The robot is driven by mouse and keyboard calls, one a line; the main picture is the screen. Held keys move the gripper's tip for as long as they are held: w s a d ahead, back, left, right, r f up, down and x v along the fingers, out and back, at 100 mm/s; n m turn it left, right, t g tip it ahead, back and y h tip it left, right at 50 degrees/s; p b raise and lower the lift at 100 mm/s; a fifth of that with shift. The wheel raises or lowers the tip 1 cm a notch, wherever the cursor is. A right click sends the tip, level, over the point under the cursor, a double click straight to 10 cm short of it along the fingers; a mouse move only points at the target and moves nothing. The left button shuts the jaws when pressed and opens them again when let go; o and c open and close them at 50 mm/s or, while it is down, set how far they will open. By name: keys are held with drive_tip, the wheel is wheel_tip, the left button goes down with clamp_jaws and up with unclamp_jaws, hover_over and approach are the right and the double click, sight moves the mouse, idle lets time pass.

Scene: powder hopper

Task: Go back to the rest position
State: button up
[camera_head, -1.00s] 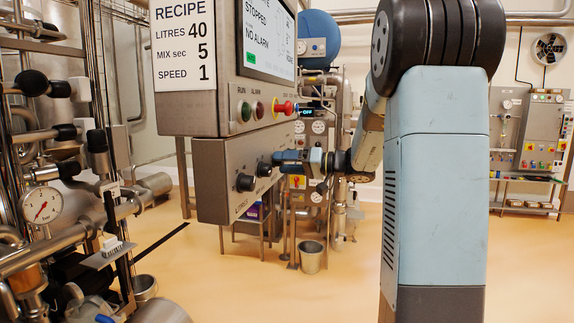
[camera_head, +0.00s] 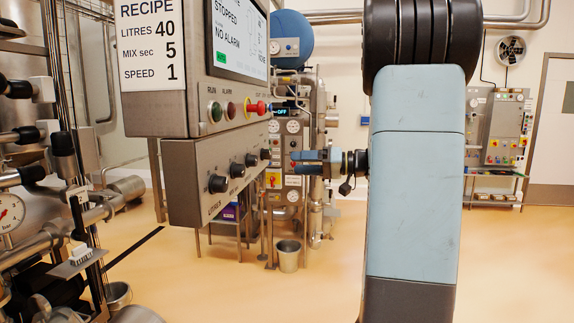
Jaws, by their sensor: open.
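My gripper (camera_head: 292,162) is to the right of the grey knob panel (camera_head: 202,178), with its two blue fingers pointing left toward the panel's right end. The fingers are apart with a gap between them, and nothing shows between them. A small gap shows between the fingertips and the rightmost black knob (camera_head: 265,154). My blue-grey arm stands upright at the right of the view and hides part of the wall behind it.
Above the knobs is a control box with a screen (camera_head: 237,35), a recipe sheet (camera_head: 150,50) and a red stop button (camera_head: 257,107). Pipes and a gauge (camera_head: 8,212) crowd the left. A bucket (camera_head: 289,256) stands on the open floor.

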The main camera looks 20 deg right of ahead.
drive_tip(key=shift+v, duration=0.75)
drive_tip(key=s+a+f+g+h, duration=0.4)
drive_tip(key=s+a+g, duration=0.2)
drive_tip(key=s+a, duration=0.65)
drive_tip(key=s+a+f+m+t+h, duration=0.1)
drive_tip(key=s+f+h, duration=0.3)
drive_tip(key=s+h, duration=0.6)
drive_tip(key=s+a+m, duration=0.1)
drive_tip(key=s, duration=0.1)
drive_tip(key=shift+s+f+t, duration=0.2)
drive_tip(key=shift+s+t, duration=0.1)
drive_tip(key=shift+s, duration=0.05)
drive_tip(key=shift+a, duration=0.1)
drive_tip(key=shift+c, duration=0.3)
